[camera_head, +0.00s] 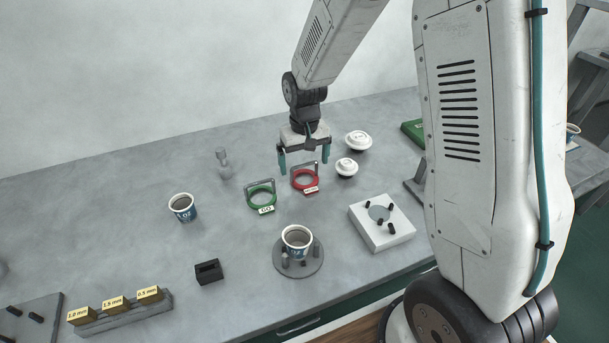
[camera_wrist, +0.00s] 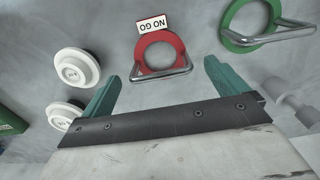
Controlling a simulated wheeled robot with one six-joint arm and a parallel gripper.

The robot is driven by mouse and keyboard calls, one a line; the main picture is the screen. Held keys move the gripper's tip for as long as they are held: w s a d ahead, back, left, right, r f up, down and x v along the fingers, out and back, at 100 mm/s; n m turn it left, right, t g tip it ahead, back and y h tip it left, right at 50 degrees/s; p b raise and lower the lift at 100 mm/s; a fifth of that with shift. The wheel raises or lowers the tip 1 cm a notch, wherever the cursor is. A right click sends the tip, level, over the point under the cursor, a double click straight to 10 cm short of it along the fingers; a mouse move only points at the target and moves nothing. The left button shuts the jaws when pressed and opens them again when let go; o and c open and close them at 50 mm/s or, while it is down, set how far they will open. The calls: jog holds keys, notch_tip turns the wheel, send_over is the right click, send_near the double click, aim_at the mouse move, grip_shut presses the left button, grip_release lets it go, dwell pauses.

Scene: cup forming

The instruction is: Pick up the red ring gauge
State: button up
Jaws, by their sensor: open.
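The red ring gauge (camera_head: 305,180) lies on the grey table with a metal handle arching over it and a white tag reading NO GO. In the wrist view, the red ring (camera_wrist: 158,42) lies ahead of the fingertips, its handle bar on the side nearer to me. My gripper (camera_head: 303,168) is open and empty, with teal fingers, and hangs over or just behind the red ring's handle. In the wrist view, the gripper (camera_wrist: 163,75) has its two fingers spread wide, with the handle seen between and beyond them. Exact height above the gauge is hard to tell.
A green ring gauge (camera_head: 261,196) tagged GO lies just left of the red one. Two white knobbed discs (camera_head: 347,167) stand to the right.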

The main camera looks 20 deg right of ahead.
aim_at(304, 172)
jog(key=shift+f, duration=1.4)
jog(key=c, duration=1.1)
jog(key=shift+o, duration=0.2)
jog(key=shift+r, duration=0.1)
